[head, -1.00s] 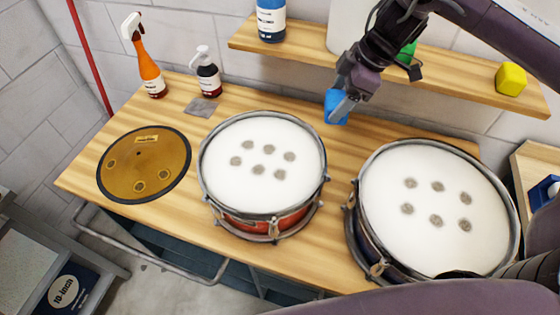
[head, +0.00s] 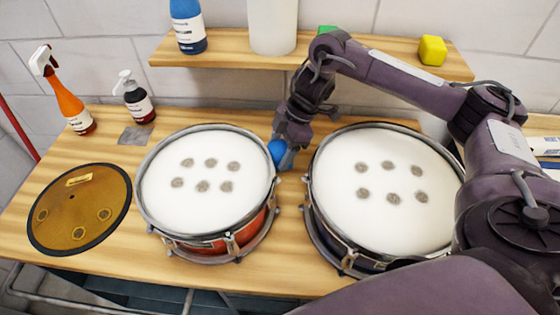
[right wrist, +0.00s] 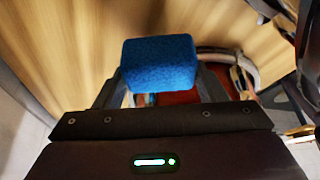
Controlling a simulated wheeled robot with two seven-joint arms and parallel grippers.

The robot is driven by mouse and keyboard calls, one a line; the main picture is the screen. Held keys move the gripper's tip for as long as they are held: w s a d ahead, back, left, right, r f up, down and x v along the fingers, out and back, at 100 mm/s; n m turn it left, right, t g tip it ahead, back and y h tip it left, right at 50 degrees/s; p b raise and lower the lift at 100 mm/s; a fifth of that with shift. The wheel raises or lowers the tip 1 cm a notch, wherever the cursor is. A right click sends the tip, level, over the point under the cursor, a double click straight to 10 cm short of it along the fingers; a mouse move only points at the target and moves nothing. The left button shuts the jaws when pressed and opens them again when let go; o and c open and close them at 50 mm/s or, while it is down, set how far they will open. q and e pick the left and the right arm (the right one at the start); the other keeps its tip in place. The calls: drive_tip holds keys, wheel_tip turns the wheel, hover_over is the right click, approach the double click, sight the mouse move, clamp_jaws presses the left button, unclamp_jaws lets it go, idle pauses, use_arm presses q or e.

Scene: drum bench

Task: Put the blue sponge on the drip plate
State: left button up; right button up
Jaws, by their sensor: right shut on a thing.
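The blue sponge (head: 277,150) is in the jaws of my right gripper (head: 287,143), between the two drums, close to the rear right rim of the red drum. In the right wrist view the sponge (right wrist: 158,64) is a blue block between the fingers, with bench wood behind it. Its height above the bench is hard to tell. A small flat grey square plate (head: 136,135), which looks like the drip plate, lies empty on the bench in front of the pump bottle. My left gripper is not in view.
The red drum (head: 205,185) stands between the sponge and the grey plate; a dark drum (head: 385,190) stands right. A spray bottle (head: 68,95), pump bottle (head: 134,98) and round amber disc (head: 80,222) are left. A shelf (head: 230,60) with several items overhangs the rear.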

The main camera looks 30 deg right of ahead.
sight(280, 160)
drive_tip(key=shift+f+p, duration=0.3)
drive_tip(key=shift+f, duration=2)
drive_tip(key=shift+f, duration=0.15)
drive_tip(key=o, duration=1)
